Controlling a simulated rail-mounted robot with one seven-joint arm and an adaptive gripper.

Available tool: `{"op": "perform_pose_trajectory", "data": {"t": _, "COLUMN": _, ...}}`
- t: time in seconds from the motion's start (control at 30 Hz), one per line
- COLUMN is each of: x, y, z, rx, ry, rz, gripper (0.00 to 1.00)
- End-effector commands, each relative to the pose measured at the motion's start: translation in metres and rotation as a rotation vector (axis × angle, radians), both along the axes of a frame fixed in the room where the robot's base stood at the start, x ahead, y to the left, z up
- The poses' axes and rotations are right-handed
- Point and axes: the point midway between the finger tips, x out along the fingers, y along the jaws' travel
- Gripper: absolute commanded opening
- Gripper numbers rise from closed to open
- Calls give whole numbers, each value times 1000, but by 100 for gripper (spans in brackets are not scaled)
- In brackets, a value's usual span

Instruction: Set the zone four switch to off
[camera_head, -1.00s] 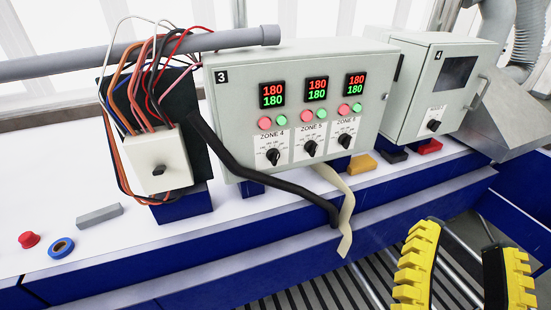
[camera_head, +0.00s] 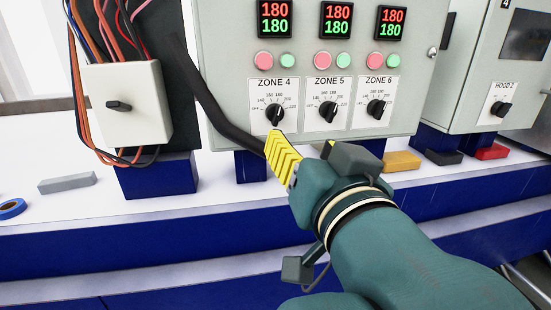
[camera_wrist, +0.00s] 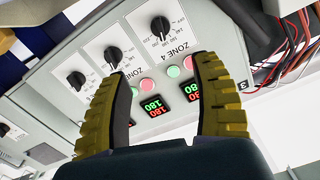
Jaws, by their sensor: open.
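The zone four switch is a black rotary knob (camera_head: 275,113) on a white dial plate marked ZONE 4, at the lower left of the grey control box (camera_head: 225,85). Its pointer looks roughly upward, near the 180 marks; the exact setting is too small to read. My gripper (camera_head: 276,143) is in front of and just below this knob, its fingers seen almost edge-on. In the wrist view, the two yellow fingers (camera_wrist: 165,66) are apart with nothing between them. There the zone four knob (camera_wrist: 160,27) shows beyond the fingertips, between their lines, with no visible contact.
Zone 5 (camera_head: 328,111) and zone 6 (camera_head: 376,108) knobs sit to the right, with pink and green buttons above. A black cable (camera_head: 215,108) hangs left of the zone four plate. A wired white switch box (camera_head: 125,95) stands left; another grey cabinet (camera_head: 470,80) stands right.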

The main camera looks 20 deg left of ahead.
Motion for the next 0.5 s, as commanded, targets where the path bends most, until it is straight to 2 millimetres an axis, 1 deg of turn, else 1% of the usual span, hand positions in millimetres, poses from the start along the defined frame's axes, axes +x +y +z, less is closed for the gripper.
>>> {"op": "perform_pose_trajectory", "data": {"t": 0.03, "x": -2, "y": 2, "z": -10, "rx": 0, "ry": -9, "rz": 3, "gripper": 64}}
{"op": "perform_pose_trajectory", "data": {"t": 0.07, "x": -1, "y": 2, "z": -11, "rx": 1, "ry": -8, "rz": 4, "gripper": 64}}
{"op": "perform_pose_trajectory", "data": {"t": 0.17, "x": 2, "y": 5, "z": -8, "rx": 0, "ry": -8, "rz": 5, "gripper": 64}}
{"op": "perform_pose_trajectory", "data": {"t": 0.23, "x": 8, "y": 10, "z": -6, "rx": 1, "ry": -8, "rz": 7, "gripper": 64}}
{"op": "perform_pose_trajectory", "data": {"t": 0.37, "x": 30, "y": 25, "z": -6, "rx": 1, "ry": -4, "rz": 7, "gripper": 64}}
{"op": "perform_pose_trajectory", "data": {"t": 0.5, "x": 59, "y": 44, "z": -5, "rx": 0, "ry": -4, "rz": 6, "gripper": 64}}
